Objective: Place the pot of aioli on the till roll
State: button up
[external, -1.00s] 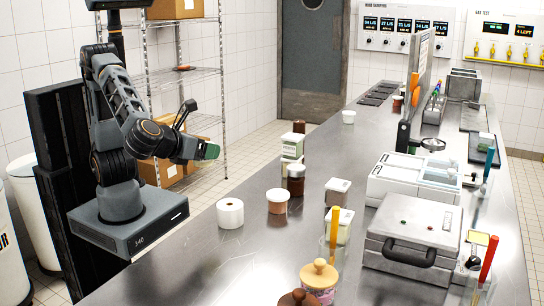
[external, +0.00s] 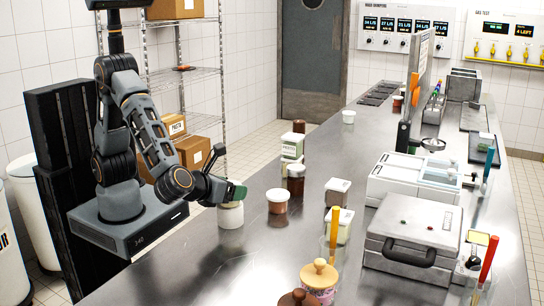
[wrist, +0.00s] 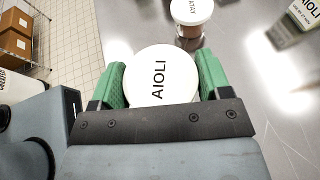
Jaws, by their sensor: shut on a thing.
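The pot of aioli (wrist: 160,72) has a round white lid marked AIOLI. My gripper (wrist: 161,82) is shut on it, with one green finger at each side. In the external view my gripper (external: 236,193) is low over the counter, directly above the white till roll (external: 230,218). The pot's pale side (external: 229,205) shows just under the fingers, in line with the top of the roll. I cannot tell whether the pot touches the roll. The roll stands upright, its top hidden by the pot; the wrist view does not show it.
A brown pot with a white lid (external: 277,201) stands just right of the roll; it also shows in the wrist view (wrist: 191,12). A dark jar (external: 296,180) and a labelled carton (external: 291,147) stand behind. The steel counter (external: 200,260) is clear in front.

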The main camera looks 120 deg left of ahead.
jog(key=shift+f, duration=0.1)
jog(key=o, duration=1)
jog(key=shift+c, duration=0.2)
jog(key=shift+d, duration=0.1)
jog(key=v, duration=1.1)
jog(key=s+a+f+n+h, duration=0.1)
jog(key=s+a+n+h, duration=0.2)
jog(key=s+n+h, duration=0.3)
jog(key=s+a+n+h, duration=0.2)
jog(key=s+n+h, duration=0.5)
jog(key=n, duration=0.7)
jog(key=shift+a+f+n+t+b, duration=0.3)
jog(key=shift+a+f+n, duration=0.05)
jog(key=shift+n, duration=0.05)
